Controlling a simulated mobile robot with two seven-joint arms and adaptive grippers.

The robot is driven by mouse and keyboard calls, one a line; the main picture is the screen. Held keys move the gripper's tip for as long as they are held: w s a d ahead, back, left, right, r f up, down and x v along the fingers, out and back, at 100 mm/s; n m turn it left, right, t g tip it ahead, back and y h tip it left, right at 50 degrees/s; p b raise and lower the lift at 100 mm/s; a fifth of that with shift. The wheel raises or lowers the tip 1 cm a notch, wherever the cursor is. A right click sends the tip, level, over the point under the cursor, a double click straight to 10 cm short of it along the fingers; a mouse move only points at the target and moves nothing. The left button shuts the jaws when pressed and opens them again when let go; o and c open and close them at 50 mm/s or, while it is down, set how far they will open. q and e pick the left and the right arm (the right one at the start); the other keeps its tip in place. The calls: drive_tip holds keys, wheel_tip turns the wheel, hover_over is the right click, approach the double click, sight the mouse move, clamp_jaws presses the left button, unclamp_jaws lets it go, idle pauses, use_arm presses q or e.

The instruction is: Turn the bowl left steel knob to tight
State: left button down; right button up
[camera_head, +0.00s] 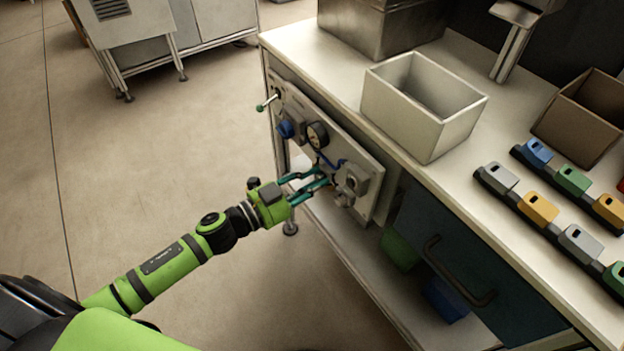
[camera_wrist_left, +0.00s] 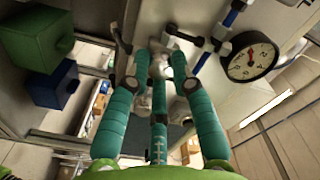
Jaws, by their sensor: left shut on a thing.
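A pale panel on the bench's side carries a grey, metallic fitting (camera_head: 351,184) with rounded knob-like parts. My left gripper (camera_head: 322,180) reaches it from the left, its teal fingers closed in at the fitting's near side. In the left wrist view the fingers of my left gripper (camera_wrist_left: 160,62) converge on a small pale metal piece (camera_wrist_left: 158,66), which looks like the steel knob. The fingertips hide most of it, so its turn position cannot be read. My right gripper is not in view.
A round gauge (camera_head: 317,135), a blue knob (camera_head: 286,129) and a green-tipped lever (camera_head: 266,105) sit on the same panel. Blue tubing runs near the fitting. A white bin (camera_head: 415,120) stands on the bench above. The floor left of the bench is clear.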

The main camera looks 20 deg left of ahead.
use_arm(q)
drive_tip(key=m, duration=0.2)
drive_tip(key=shift+m, duration=0.3)
drive_tip(key=m, duration=0.2)
drive_tip(key=shift+m, duration=0.3)
drive_tip(key=m, duration=0.2)
drive_tip(key=shift+m, duration=1.8)
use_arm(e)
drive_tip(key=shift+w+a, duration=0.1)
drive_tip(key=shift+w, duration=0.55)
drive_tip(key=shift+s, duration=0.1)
use_arm(q)
drive_tip(key=c, duration=1.1)
unclamp_jaws()
drive_tip(key=shift+o, duration=0.2)
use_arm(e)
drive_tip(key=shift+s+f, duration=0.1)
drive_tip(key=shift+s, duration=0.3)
